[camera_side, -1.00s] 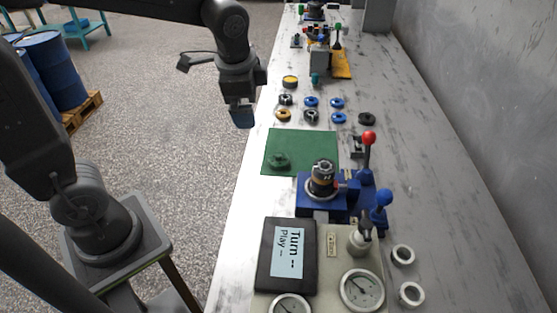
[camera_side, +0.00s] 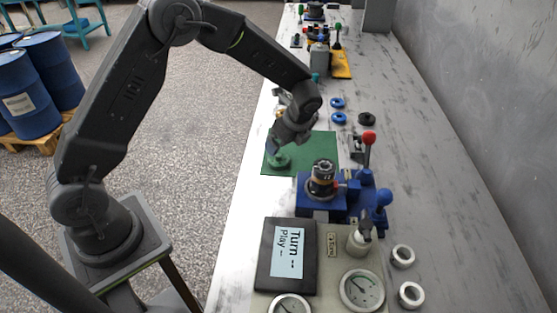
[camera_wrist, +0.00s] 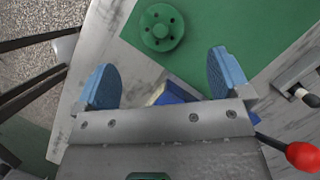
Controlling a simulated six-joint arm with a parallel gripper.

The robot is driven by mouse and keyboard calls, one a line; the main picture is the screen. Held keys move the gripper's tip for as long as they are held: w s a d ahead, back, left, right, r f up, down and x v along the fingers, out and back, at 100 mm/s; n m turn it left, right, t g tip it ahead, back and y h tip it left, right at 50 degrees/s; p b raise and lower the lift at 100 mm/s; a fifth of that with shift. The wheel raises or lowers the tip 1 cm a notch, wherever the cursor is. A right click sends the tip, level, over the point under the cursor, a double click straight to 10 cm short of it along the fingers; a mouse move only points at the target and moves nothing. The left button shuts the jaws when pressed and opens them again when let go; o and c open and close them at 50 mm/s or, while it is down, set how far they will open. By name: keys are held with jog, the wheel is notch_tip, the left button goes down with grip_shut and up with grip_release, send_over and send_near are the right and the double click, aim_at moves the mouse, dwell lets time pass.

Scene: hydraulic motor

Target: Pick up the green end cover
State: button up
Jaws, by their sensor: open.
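The green end cover (camera_side: 280,161) is a round flanged disc lying on the green mat (camera_side: 318,150), near the mat's left side in the side view. In the wrist view the cover (camera_wrist: 161,27) shows a central hub and a ring of holes, beyond the fingertips. My gripper (camera_side: 272,147) is just above the cover in the side view. In the wrist view my gripper (camera_wrist: 160,80) has its two blue fingers wide apart, with nothing between them. The cover is apart from both fingers.
A blue fixture (camera_side: 317,196) holding the motor body (camera_side: 323,176) stands next to the mat. A red-knobbed lever (camera_side: 368,138) rises to its right. Blue rings (camera_side: 338,103) and a black ring (camera_side: 366,118) lie beyond the mat. A display tablet (camera_side: 287,254) lies nearer.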

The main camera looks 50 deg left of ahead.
aim_at(278, 154)
jog(key=x, duration=0.8)
jog(key=shift+a+f, duration=0.1)
jog(key=shift+f, duration=0.05)
jog(key=shift+c, duration=0.2)
jog(key=c, duration=1)
jog(key=shift+c, duration=0.5)
jog(key=shift+w+r, duration=0.1)
jog(key=shift+r, duration=0.35)
jog(key=r, duration=0.4)
jog(key=shift+s+a, duration=0.2)
jog(key=shift+a, duration=0.05)
jog(key=s+a+r, duration=0.6)
jog(key=a, duration=0.3)
jog(key=shift+s, duration=0.25)
